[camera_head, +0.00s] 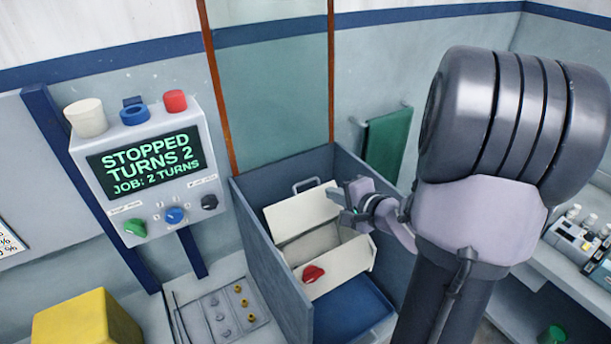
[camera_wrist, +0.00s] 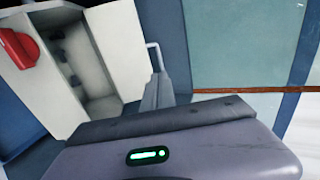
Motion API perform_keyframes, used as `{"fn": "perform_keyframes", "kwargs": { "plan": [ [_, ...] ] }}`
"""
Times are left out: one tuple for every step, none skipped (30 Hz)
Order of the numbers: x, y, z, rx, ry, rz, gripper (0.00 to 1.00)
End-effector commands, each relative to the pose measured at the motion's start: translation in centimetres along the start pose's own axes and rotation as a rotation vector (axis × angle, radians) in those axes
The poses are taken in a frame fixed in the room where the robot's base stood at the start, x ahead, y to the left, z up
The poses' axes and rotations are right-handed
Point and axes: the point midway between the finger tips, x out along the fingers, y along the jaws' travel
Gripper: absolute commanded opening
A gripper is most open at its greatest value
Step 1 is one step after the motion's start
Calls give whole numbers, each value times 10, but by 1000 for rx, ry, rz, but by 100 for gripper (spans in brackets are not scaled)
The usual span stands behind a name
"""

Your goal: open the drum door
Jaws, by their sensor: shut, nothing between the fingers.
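The white drum (camera_head: 350,258) sits inside a blue-grey tank, with a red knob (camera_head: 313,273) on its near face. Its door (camera_head: 300,207) stands tilted up at the back, and the drum's hollow inside shows below it. In the wrist view the open inside (camera_wrist: 78,65) has dark spots on its wall, the door panel (camera_wrist: 125,45) stands beside it, and the red knob (camera_wrist: 18,48) is at far left. A grey handle (camera_head: 305,185) shows behind the door. My gripper (camera_head: 346,206) is shut and empty, at the door's right end; I cannot tell whether it touches.
The blue-grey tank (camera_head: 265,235) walls surround the drum, with a blue tray (camera_head: 345,312) low in front. A control panel (camera_head: 150,165) at left reads "STOPPED, TURNS 2, JOB: 2 TURNS". A yellow block (camera_head: 85,322) and a green towel (camera_head: 388,142) flank the tank.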

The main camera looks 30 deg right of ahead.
Motion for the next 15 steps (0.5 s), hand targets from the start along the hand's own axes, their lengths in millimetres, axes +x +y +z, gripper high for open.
{"fn": "perform_keyframes", "kwargs": {
  "plan": [
    [13, 3, 1, -1, -3, 0, 0],
    [20, 4, 1, -2, -4, 1, 0],
    [29, 4, 1, -1, -3, 0, 0],
    [36, 3, 1, -2, -4, 0, 0],
    [42, 3, 1, -2, -3, 1, 0],
    [51, 3, 1, -2, -3, 1, 0],
    [58, 3, 1, -3, -2, 0, 0],
    [64, 3, 1, -3, -3, 1, 0],
    [73, 3, 0, -2, -1, 1, 0],
    [78, 2, 1, -3, -1, 0, 0],
    [84, 2, 1, -4, -2, 0, 0],
    [91, 2, 0, -3, -1, 0, 0],
    [96, 2, 0, -3, 0, 0, 0],
    [100, 2, 1, -2, 0, 1, 0],
    [104, 2, 0, -2, 1, 0, 0]
  ]
}}
